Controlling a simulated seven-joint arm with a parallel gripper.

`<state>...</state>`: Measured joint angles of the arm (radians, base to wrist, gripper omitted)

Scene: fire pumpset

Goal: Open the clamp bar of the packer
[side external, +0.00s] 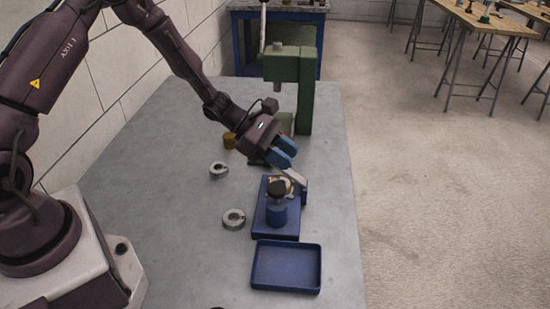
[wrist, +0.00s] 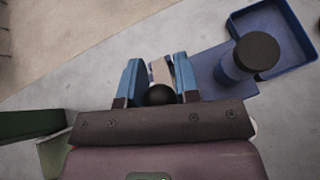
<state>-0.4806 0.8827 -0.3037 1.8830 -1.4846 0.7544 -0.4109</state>
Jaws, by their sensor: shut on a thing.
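The packer is a blue base (side external: 263,215) with a round blue post (side external: 282,215) under a dark cap. Its pale clamp bar (side external: 293,176) slopes up from the base's far end to my gripper (side external: 282,153). In the wrist view the bar (wrist: 160,69) lies between the two blue fingers of my gripper (wrist: 158,82), with a round black knob (wrist: 158,95) at its near end. My gripper is shut on the clamp bar at this knob end. The fingers hide part of the bar in the side view. The capped post (wrist: 257,58) stands to the right in the wrist view.
An empty blue tray (side external: 286,289) lies in front of the packer. Two grey rings (side external: 218,170) (side external: 233,219) lie to its left. A green press (side external: 304,90) stands close behind my gripper, with a brass-coloured piece (side external: 229,140) beside it.

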